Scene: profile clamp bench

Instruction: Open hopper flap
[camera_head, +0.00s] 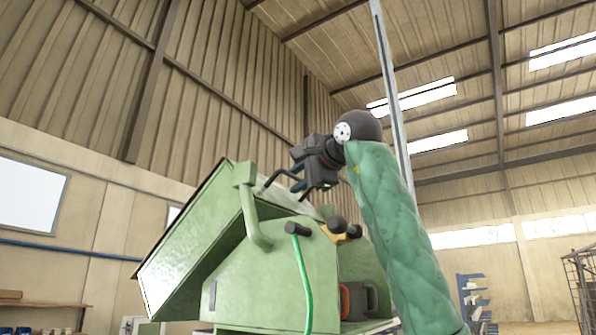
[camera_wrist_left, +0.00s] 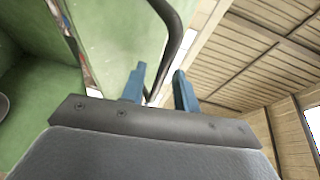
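The green hopper (camera_head: 195,235) sits tilted on a green machine. Its pale upper panel (camera_head: 287,207), which looks like the flap, also fills the upper middle of the left wrist view (camera_wrist_left: 115,38). How far it stands open I cannot tell. A bent black bar handle (camera_head: 277,177) rises from it and shows in the left wrist view (camera_wrist_left: 177,35). My left gripper (camera_head: 301,187) is at this handle. Its blue fingers (camera_wrist_left: 160,88) are apart, with the bar passing between them and a gap visible. My right gripper is not in view.
Below the hopper, the green machine body (camera_head: 275,278) carries a green pipe, a green hose (camera_head: 304,275) and dark knobs. A dark orange-edged part (camera_head: 357,300) sits low in its recess. A blue rack (camera_head: 475,300) stands far right.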

